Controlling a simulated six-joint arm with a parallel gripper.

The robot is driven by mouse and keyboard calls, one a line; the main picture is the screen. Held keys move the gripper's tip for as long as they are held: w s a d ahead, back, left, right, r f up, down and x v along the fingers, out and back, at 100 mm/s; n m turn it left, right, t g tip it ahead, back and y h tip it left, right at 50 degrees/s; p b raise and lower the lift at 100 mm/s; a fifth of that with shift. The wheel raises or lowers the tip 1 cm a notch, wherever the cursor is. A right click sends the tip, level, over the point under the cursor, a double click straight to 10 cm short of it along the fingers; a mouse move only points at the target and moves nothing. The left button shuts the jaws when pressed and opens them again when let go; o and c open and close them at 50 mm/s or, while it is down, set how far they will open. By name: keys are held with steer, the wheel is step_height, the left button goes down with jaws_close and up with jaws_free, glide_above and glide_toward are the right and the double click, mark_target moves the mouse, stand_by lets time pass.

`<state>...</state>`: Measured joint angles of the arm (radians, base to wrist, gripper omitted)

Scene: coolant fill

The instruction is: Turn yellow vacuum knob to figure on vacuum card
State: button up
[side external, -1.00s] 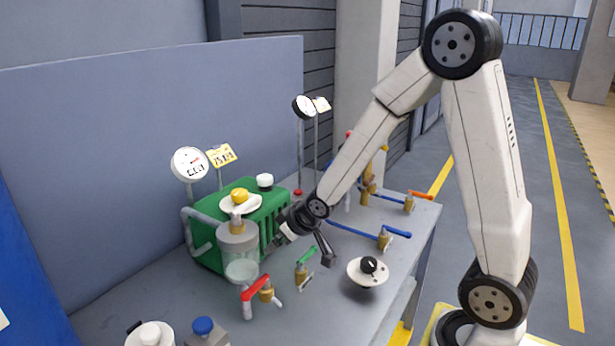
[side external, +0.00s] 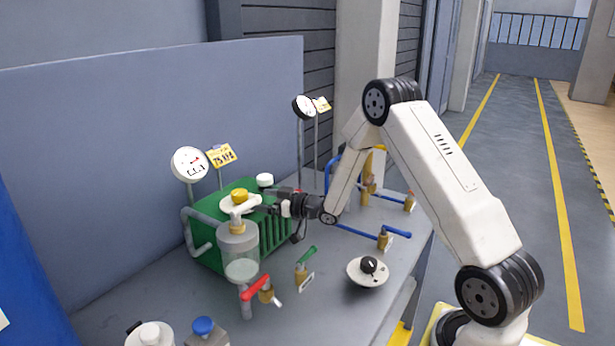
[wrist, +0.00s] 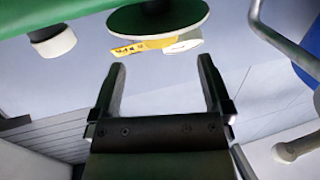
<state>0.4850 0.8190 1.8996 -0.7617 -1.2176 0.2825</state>
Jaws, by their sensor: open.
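The yellow vacuum knob (side external: 240,194) sits on a pale round dial (side external: 228,206) on top of the green box (side external: 215,247). The yellow card (side external: 221,155), with "75" and smaller print, stands behind it beside a round white gauge (side external: 190,163). My gripper (side external: 268,203) is level, just right of the knob and pointing left at it. Its jaws are open and empty. In the wrist view, the open fingers (wrist: 160,68) face a dark disc (wrist: 158,18), apparently the dial in shade. The card shows small beyond it (wrist: 140,48). The knob's pointer is not readable.
A white cap (side external: 265,180) stands on the box behind my gripper. A clear jar (side external: 240,258) stands in front.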

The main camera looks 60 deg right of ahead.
mark_target(247, 196)
steer(key=shift+d, duration=0.2)
steer(key=shift+w, duration=0.1)
steer(key=shift+x, duration=3.8)
steer(key=shift+a, duration=0.1)
steer(key=shift+r, duration=0.1)
steer(key=c, duration=1.3)
steer(key=shift+o, duration=0.2)
